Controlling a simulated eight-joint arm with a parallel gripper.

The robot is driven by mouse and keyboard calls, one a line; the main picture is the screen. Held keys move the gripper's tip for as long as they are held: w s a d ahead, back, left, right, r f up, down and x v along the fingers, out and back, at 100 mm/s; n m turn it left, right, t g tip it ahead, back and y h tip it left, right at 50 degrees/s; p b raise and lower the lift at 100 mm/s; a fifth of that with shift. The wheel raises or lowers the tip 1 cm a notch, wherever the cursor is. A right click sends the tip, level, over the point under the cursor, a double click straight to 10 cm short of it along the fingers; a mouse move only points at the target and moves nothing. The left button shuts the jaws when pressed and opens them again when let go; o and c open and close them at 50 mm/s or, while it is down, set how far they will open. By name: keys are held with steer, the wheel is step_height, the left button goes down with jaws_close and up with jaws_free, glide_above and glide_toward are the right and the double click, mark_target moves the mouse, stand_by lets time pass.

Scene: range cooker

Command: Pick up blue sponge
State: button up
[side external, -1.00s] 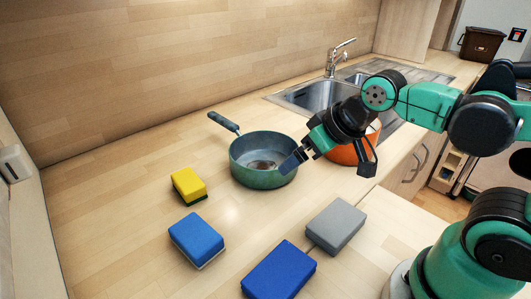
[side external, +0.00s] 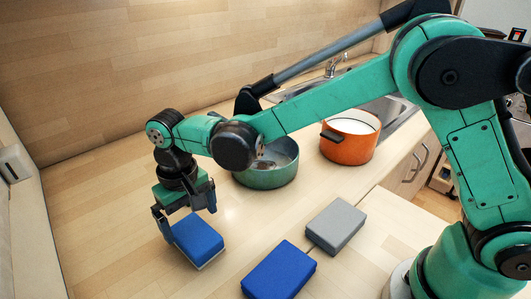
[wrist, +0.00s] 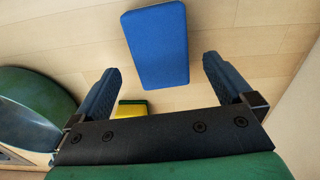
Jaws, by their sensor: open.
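A blue sponge (side external: 199,242) with a pale underside lies flat on the wooden counter, under my gripper. My gripper (side external: 189,223) is open and points down over this sponge, its two fingers apart and nothing held. In the wrist view, the blue sponge (wrist: 156,48) shows ahead of and between the open fingertips. I cannot tell whether the fingers reach down beside its sides. A second, darker blue block (side external: 279,271) lies nearer the front, away from my gripper.
A yellow sponge (wrist: 132,107) shows in the wrist view, hidden behind my gripper from the side. A grey block (side external: 337,226), a green pan (side external: 268,177) and an orange pot (side external: 347,149) stand to the right. Counter left of the sponge is clear.

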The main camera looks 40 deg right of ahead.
mark_target(195, 233)
steer(key=shift+f, duration=2.7)
steer(key=c, duration=1.1)
steer(key=shift+r, duration=0.15)
step_height(195, 233, up, 20)
steer(key=shift+f, duration=0.1)
